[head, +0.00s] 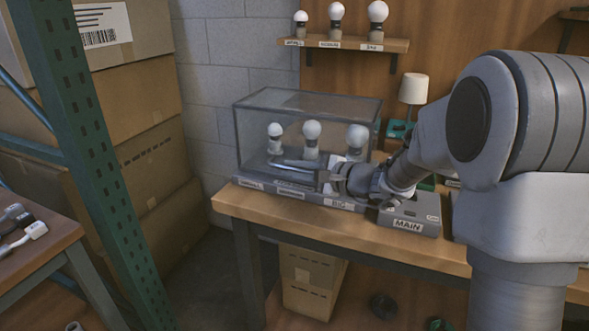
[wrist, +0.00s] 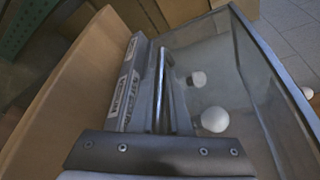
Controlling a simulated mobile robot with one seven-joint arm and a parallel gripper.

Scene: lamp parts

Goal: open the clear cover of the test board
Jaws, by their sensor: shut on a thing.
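The clear cover (head: 300,108) is a dark-edged see-through box on the grey, labelled base of the test board (head: 262,187). It stands over several white bulbs (head: 312,130) and looks down. My gripper (head: 291,164) is at the cover's lower front, its fingers pointing left along the front face.
A grey box marked MAIN (head: 408,215) stands right of the board on the wooden bench (head: 330,222). A small lamp (head: 413,90) stands behind it. A shelf (head: 345,44) with bulbs hangs above. A green rack post (head: 95,150) and cartons (head: 150,150) are at left.

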